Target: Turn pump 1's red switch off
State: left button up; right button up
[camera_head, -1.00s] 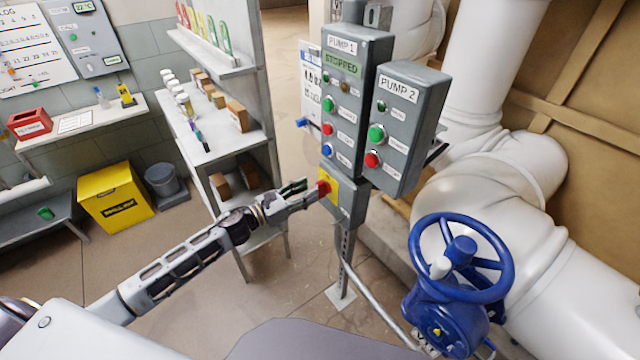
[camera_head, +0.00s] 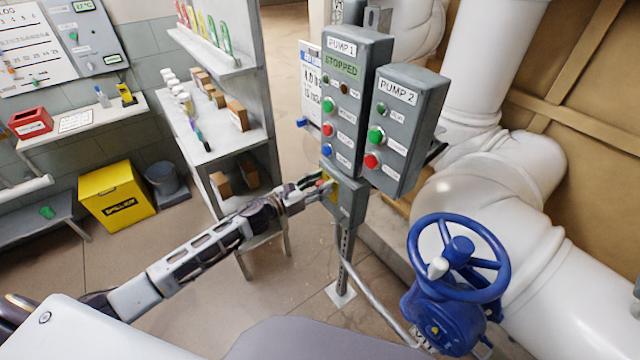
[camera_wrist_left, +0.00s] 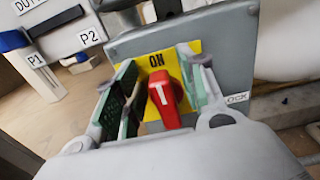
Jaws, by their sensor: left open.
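Pump 1's red switch (camera_wrist_left: 164,99) sits on a yellow plate (camera_wrist_left: 187,47) marked ON in the left wrist view. A white line on its knob points up, toward the word ON. My left gripper (camera_wrist_left: 165,82) is open, with one finger on each side of the red knob; I cannot tell if they touch it. In the head view my left gripper (camera_head: 312,184) reaches the switch box (camera_head: 350,202) under the PUMP 1 panel (camera_head: 342,110) and mostly hides the switch. The panel's display reads STOPPED. My right gripper is not in view.
The PUMP 2 box (camera_head: 400,130) stands just right of the PUMP 1 panel. A blue handwheel valve (camera_head: 458,270) and white pipes (camera_head: 520,190) are at the right. A shelf unit (camera_head: 235,135) stands left of the panel. Open floor lies in front.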

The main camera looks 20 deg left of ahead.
pick_arm(q)
jog(key=c, duration=0.6)
jog(key=shift+c, duration=0.2)
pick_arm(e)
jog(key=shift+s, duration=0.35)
